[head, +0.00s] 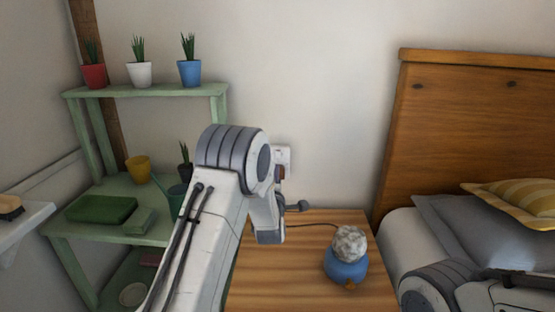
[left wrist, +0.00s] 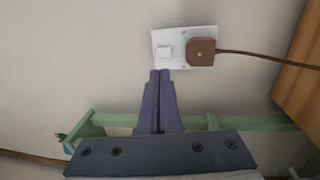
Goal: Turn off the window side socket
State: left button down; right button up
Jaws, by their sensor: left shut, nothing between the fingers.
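A white wall socket (head: 284,155) shows partly in the head view, just right of my left arm's wrist. In the left wrist view the socket plate (left wrist: 183,61) is seen close, slightly tilted, with a white rocker switch (left wrist: 164,50) on its left half. A brown plug (left wrist: 201,52) sits in its right half. My left gripper (left wrist: 160,74) is shut and empty, its fingertips just below the switch in that picture. Whether they touch the plate cannot be told. My arm hides the fingers in the head view. My right gripper is out of view.
A wooden bedside table (head: 262,283) stands below the socket, bearing a blue-based lamp (head: 347,266). The plug's cord (left wrist: 262,57) runs right. A green shelf (head: 150,90) with potted plants is at left. A bed with a wooden headboard (head: 470,130) is at right.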

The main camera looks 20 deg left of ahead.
aim_at(277, 153)
pick_arm(q)
jog(key=x, duration=0.8)
jog(key=shift+w+a, duration=0.1)
jog(key=shift+w, duration=0.2)
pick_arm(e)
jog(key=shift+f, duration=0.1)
pick_arm(q)
jog(key=shift+a, duration=0.1)
